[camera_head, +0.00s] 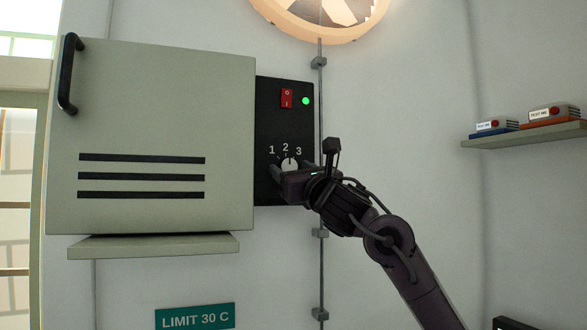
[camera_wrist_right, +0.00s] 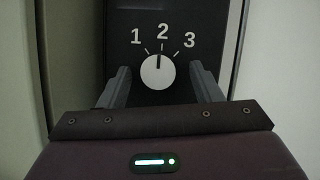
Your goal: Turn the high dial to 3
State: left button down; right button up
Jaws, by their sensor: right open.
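The high dial (camera_head: 289,163) is a round white knob on a black panel (camera_head: 285,122), with 1, 2 and 3 printed above it. In the right wrist view the dial (camera_wrist_right: 158,72) shows a dark pointer line aimed up, at about 2. My right gripper (camera_head: 288,176) is in front of the panel at the dial. Its two fingers (camera_wrist_right: 158,86) stand apart, one to each side of the dial, with visible gaps. Whether the fingertips reach past the dial's face cannot be told. My left gripper is not in view.
A grey-green cabinet door (camera_head: 150,120) with a black handle (camera_head: 69,74) is left of the panel. A red switch (camera_head: 287,98) and a green light (camera_head: 306,100) sit above the dial. A conduit (camera_head: 320,270) runs along the panel's right. A shelf (camera_head: 530,136) holds boxes at right.

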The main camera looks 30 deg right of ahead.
jog(key=shift+w, duration=0.1)
jog(key=c, duration=1)
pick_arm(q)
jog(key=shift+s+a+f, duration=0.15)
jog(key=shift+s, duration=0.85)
